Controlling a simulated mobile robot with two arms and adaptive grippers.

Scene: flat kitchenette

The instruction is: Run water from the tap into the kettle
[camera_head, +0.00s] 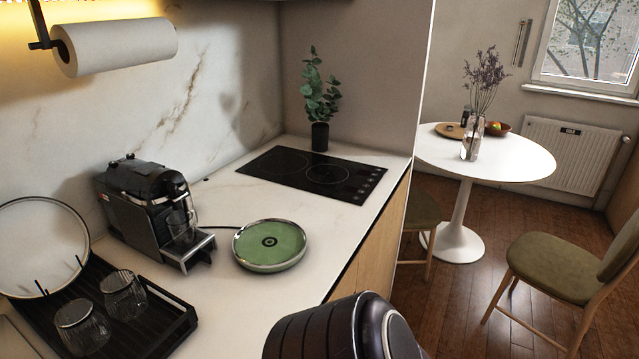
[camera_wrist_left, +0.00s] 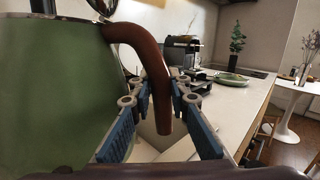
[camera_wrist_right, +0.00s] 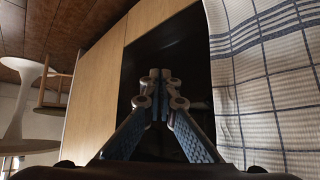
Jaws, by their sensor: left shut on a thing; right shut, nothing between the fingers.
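The green kettle (camera_wrist_left: 60,85) fills the left side of the left wrist view. Its curved brown handle (camera_wrist_left: 140,45) runs down between the blue-padded fingers of my left gripper (camera_wrist_left: 161,92), which is shut on it. The kettle's spout and underside are out of view. My right gripper (camera_wrist_right: 160,98) is shut and empty, beside the cabinet fronts. The round green kettle base (camera_head: 270,246) sits empty on the counter in the head view. The tap cannot be made out for certain; a dark upright piece (camera_wrist_left: 42,6) shows behind the kettle.
A coffee machine (camera_head: 150,205) and a black drying rack (camera_head: 160,335) with glasses stand on the counter. Beyond are a hob (camera_head: 315,172) and a plant (camera_head: 320,100). A checked towel (camera_wrist_right: 265,80) hangs close beside my right gripper. A white round table (camera_head: 530,165) stands farther right.

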